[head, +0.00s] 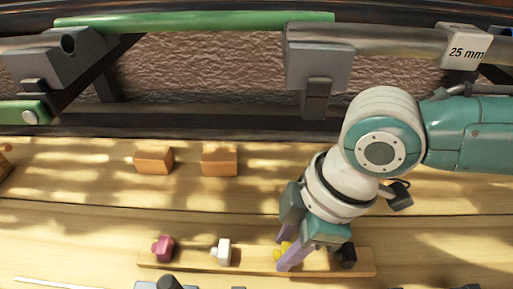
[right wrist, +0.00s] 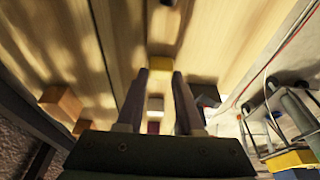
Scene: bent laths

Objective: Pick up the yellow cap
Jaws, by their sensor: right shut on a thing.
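The yellow cap (head: 284,248) is between the fingers of my right gripper (head: 284,256), above the wooden strip (head: 190,258). The fingers are shut on it and partly hide it. In the right wrist view the yellow cap (right wrist: 162,63) shows at the tips of my right gripper (right wrist: 160,73). I cannot tell whether the cap touches the strip. A pink cap (head: 162,248) and a white cap (head: 221,251) stand on the strip to the left. A black cap (head: 346,254) stands close to the right of the gripper.
Two orange-brown wooden blocks (head: 154,160) (head: 219,161) lie on the bench behind the strip. Behind them is a dark rack with a green bar (head: 200,22), grey clamps (head: 318,66) and a "25 mm" block (head: 463,47). The bench between blocks and strip is clear at left.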

